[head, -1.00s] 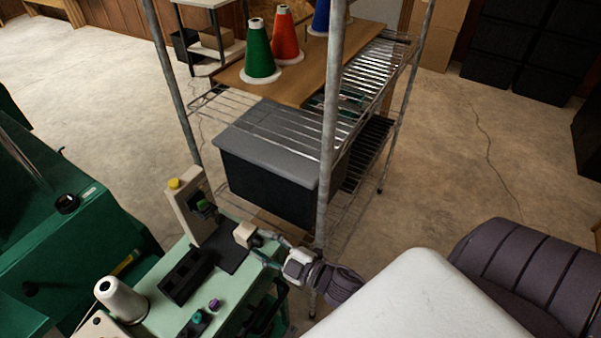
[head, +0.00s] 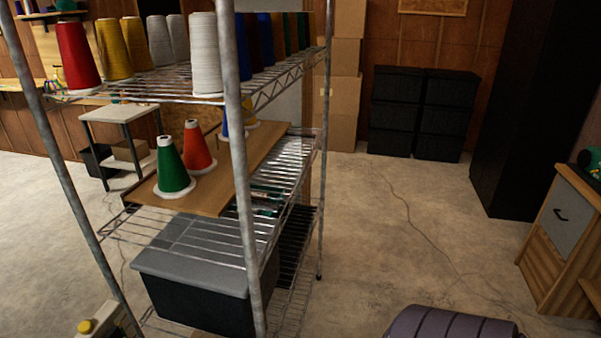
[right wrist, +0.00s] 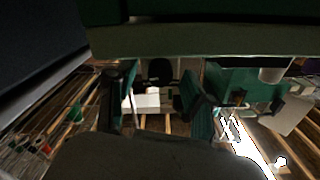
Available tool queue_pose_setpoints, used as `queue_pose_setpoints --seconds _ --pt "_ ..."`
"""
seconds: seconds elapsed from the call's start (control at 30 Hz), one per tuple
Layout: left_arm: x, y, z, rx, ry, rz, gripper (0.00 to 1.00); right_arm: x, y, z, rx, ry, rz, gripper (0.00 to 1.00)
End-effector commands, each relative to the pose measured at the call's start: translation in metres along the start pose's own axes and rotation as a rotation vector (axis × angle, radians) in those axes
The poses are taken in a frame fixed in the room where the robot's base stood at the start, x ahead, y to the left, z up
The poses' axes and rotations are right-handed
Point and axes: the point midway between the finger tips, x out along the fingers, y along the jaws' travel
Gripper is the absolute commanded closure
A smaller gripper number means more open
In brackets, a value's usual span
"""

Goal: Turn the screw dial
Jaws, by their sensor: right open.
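In the head view only the top of a beige machine part (head: 103,322) shows at the bottom left edge, with a small yellow knob (head: 85,326) on it. I cannot tell whether this knob is the screw dial. The rest of that machine is out of the head view. In the right wrist view my right gripper (right wrist: 156,100) is open, its two dark fingers apart with nothing seen between them. A dark green surface (right wrist: 200,40) crosses the view above the fingers. My left gripper is not in view.
A wire shelf rack (head: 245,190) stands close ahead, holding thread cones, a green cone (head: 173,172), and a grey-lidded black bin (head: 200,270). A wooden cabinet (head: 565,240) stands at the right.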

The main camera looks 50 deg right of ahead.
Motion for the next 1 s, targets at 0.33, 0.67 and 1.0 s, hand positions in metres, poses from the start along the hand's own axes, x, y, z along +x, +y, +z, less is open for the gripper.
queue_pose_setpoints --seconds 0.33,0.67,1.0 --pt "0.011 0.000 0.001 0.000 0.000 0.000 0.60 -0.049 0.001 0.003 0.142 -0.004 0.001 0.48" --pt "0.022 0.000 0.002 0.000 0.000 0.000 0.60 -0.115 0.001 0.003 0.140 -0.004 0.002 0.48" --pt "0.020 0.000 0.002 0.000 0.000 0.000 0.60 -0.140 0.024 0.035 0.124 -0.056 0.101 0.48"
